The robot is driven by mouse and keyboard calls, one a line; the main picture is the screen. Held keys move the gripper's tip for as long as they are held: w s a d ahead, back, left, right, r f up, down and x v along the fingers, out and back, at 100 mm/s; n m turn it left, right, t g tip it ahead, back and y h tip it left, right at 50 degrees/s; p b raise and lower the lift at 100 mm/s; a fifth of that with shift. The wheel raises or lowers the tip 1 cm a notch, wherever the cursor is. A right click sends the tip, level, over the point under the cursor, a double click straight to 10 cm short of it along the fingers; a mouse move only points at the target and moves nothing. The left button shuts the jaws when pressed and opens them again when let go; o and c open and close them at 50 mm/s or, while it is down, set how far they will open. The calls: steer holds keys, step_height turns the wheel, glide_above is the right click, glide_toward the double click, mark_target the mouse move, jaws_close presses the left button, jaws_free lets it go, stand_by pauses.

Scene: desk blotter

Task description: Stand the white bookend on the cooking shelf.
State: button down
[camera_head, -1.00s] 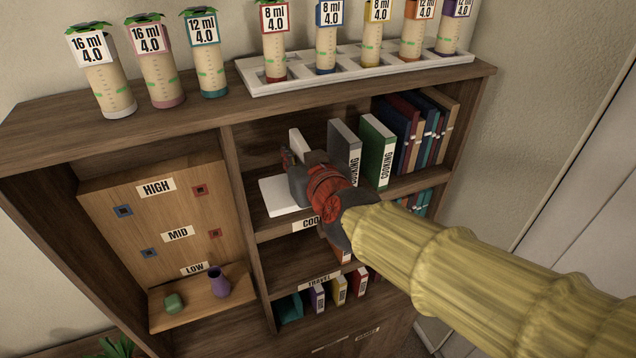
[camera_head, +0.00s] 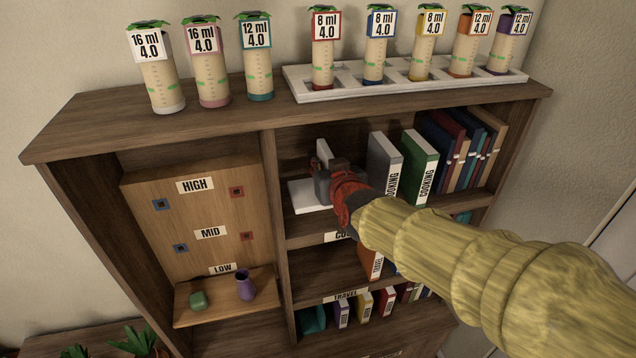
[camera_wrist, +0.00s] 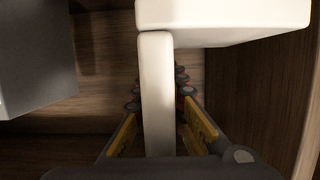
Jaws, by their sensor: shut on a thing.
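The white bookend (camera_head: 304,196) is L-shaped, with a flat plate and an upright plate. It is in the upper right compartment, on or just above the cooking shelf (camera_head: 310,227), left of the books; contact with the board is unclear. My gripper (camera_head: 328,178) is shut on the bookend's upright plate. In the wrist view, the bookend (camera_wrist: 157,85) stands between the two fingers of my gripper (camera_wrist: 158,100), with its other plate across the top. My arm hides part of the shelf's front edge and label.
A grey cooking book (camera_head: 383,160) and a green cooking book (camera_head: 418,165) stand to the right, with darker books (camera_head: 465,150) beyond. The divider (camera_head: 274,200) is close on the left. A white rack (camera_head: 410,78) and several labelled tubes stand on top.

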steer(key=w+f, duration=0.2)
steer(key=w+a+f, duration=0.1)
steer(key=w+f, duration=0.1)
steer(key=f, duration=0.1)
steer(key=shift+w+a+f+p, duration=0.15)
steer(key=shift+w+a+p, duration=0.05)
steer(key=shift+w+p, duration=0.2)
steer(key=f, duration=0.3)
steer(key=shift+w+a+f, duration=0.1)
steer(key=shift+w+f, duration=0.1)
steer(key=shift+f, duration=0.1)
steer(key=shift+f, duration=0.1)
steer(key=c, duration=2.3)
jaws_free()
steer(key=shift+f, duration=0.1)
steer(key=o, duration=0.5)
steer(key=shift+s, duration=0.1)
steer(key=shift+s+r, duration=0.2)
steer(key=shift+r, duration=0.1)
steer(key=b+v, duration=0.1)
steer(key=v, duration=1)
steer(key=shift+s+d, duration=0.2)
steer(key=shift+s, duration=0.05)
